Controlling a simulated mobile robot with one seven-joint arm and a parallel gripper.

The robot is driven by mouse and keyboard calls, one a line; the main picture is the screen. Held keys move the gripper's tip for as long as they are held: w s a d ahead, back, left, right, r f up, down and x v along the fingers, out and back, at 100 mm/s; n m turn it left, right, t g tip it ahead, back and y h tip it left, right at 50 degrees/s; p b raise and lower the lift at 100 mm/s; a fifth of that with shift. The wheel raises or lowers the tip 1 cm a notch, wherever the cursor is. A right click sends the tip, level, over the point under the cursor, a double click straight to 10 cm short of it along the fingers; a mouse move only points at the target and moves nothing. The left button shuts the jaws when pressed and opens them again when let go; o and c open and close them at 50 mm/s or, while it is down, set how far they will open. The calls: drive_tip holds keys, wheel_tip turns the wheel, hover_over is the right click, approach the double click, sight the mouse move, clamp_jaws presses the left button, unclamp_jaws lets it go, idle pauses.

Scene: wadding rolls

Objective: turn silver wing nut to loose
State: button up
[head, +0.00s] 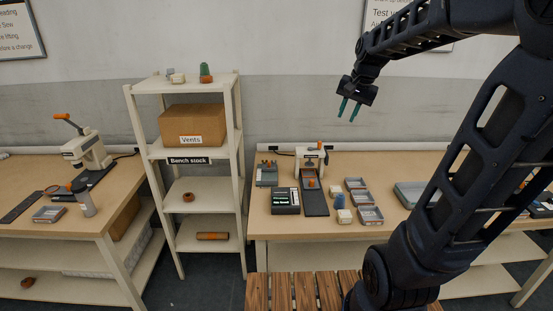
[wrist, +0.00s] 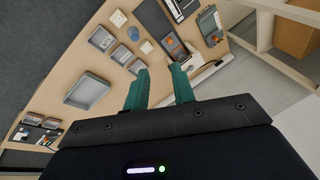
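I cannot make out a silver wing nut in either view; any such part is too small or hidden. A white press-like fixture (head: 311,160) with orange parts stands at the back of the right bench. A grey-green box with small orange knobs (head: 266,174) sits to its left, and it also shows in the wrist view (wrist: 210,26). My gripper (head: 349,110) is raised in the air above and in front of the wall, up and to the right of the fixture. Its two teal fingers, also in the wrist view (wrist: 160,80), are apart with nothing between them.
A dark box with a lit display (head: 286,201), small trays (head: 371,215) and a larger grey tray (head: 409,193) are on the right bench (head: 262,226). A shelf rack (head: 241,150) stands to its left. Another machine (head: 90,150) is on the left bench. A slatted wooden surface (head: 300,291) is in front.

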drive_tip(key=w+a+f+m+g+y, duration=0.1)
drive_tip(key=w+a+f+m, duration=0.15)
drive_tip(key=w, duration=0.65)
drive_tip(key=w+a+f+m, duration=0.2)
drive_tip(key=w+a+f, duration=0.1)
drive_tip(key=w, duration=0.6)
drive_tip(key=w+a+f+m+g+y, duration=0.1)
drive_tip(key=w+a+f+m, duration=0.15)
drive_tip(key=w, duration=0.65)
drive_tip(key=w+a+f+m+g, duration=0.1)
drive_tip(key=w+a+f+m, duration=0.3)
drive_tip(key=w+f, duration=0.6)
drive_tip(key=w+a+f+m, duration=0.2)
drive_tip(key=w+a+f, duration=0.5)
drive_tip(key=f, duration=0.6)
drive_tip(key=shift+y, duration=0.4)
drive_tip(key=x, duration=0.3)
drive_tip(key=d+x, duration=0.1)
drive_tip(key=x, duration=0.6)
drive_tip(key=shift+w+f, duration=0.25)
drive_tip(key=shift+f, duration=0.3)
clamp_jaws()
